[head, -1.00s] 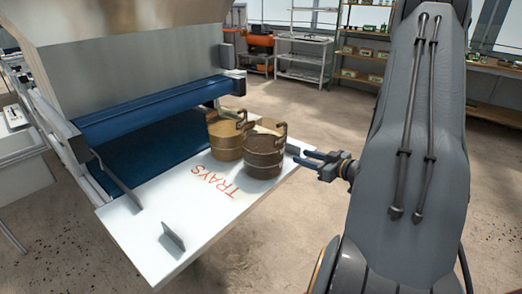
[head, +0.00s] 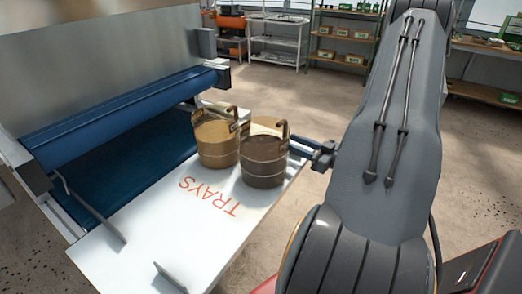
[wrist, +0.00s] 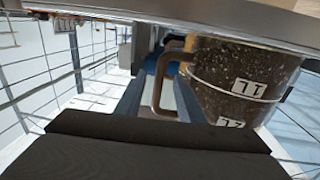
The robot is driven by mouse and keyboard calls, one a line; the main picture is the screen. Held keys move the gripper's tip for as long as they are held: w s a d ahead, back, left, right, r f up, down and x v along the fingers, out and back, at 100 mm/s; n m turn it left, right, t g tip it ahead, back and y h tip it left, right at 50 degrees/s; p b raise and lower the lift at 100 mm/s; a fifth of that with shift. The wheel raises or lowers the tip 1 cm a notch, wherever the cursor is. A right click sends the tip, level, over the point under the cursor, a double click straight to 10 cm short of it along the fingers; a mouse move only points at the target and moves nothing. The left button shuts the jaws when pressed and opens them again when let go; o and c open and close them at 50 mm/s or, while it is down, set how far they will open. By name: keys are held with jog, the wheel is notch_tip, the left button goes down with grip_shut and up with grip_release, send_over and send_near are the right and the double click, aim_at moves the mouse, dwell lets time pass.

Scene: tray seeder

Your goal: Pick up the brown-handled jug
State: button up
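Two bucket-shaped jugs stand upright side by side on the white tray table (head: 150,235). The left one is a tan jug (head: 217,148). The right one is a dark brown jug (head: 263,165), and each handle looks brown in the head view. In the wrist view the dark speckled jug (wrist: 235,80) shows upside down, with white "1L" labels and a brown handle (wrist: 157,90). My gripper (head: 298,147) is at the dark jug's right side, its fingers apart. The handle appears to lie between the fingers, not clamped; the fingertips are partly hidden.
A blue roller (head: 120,115) and dark blue belt (head: 125,170) of the seeder lie left of the jugs. A small upright metal plate (head: 170,277) stands near the table's front edge. The floor to the right is open; shelves (head: 345,45) stand far behind.

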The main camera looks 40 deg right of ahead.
aim_at(276, 134)
jog(key=p+x, duration=0.1)
jog(key=x, duration=0.2)
jog(key=shift+w+a+r, duration=0.1)
jog(key=shift+w+a, duration=0.05)
jog(key=shift+w, duration=0.05)
jog(key=shift+p+x, duration=0.8)
jog(key=shift+x, duration=1.55)
grip_shut()
